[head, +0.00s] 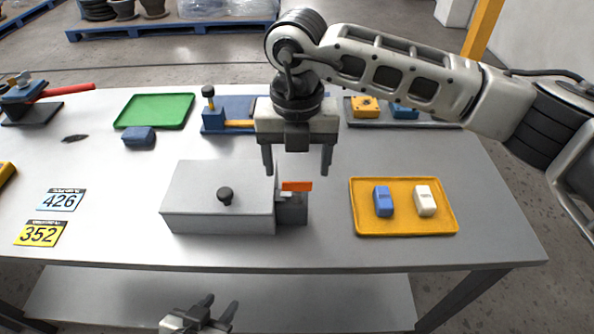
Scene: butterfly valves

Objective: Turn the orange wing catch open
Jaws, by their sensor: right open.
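The wing lies roughly level, left to right in the picture. My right gripper (298,174) comes in from the right, points down and is open, its two fingers just above and either side of the wing in the picture. Whether they touch it I cannot tell. My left gripper (215,308) is low at the bottom edge, in front of the table, with its fingers apart and nothing between them.
A yellow tray (403,231) with a blue and a white block lies to the right. A green tray (155,110), a blue block (139,137) and a blue clamp fixture (212,117) are behind. Number cards (40,233) lie at left.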

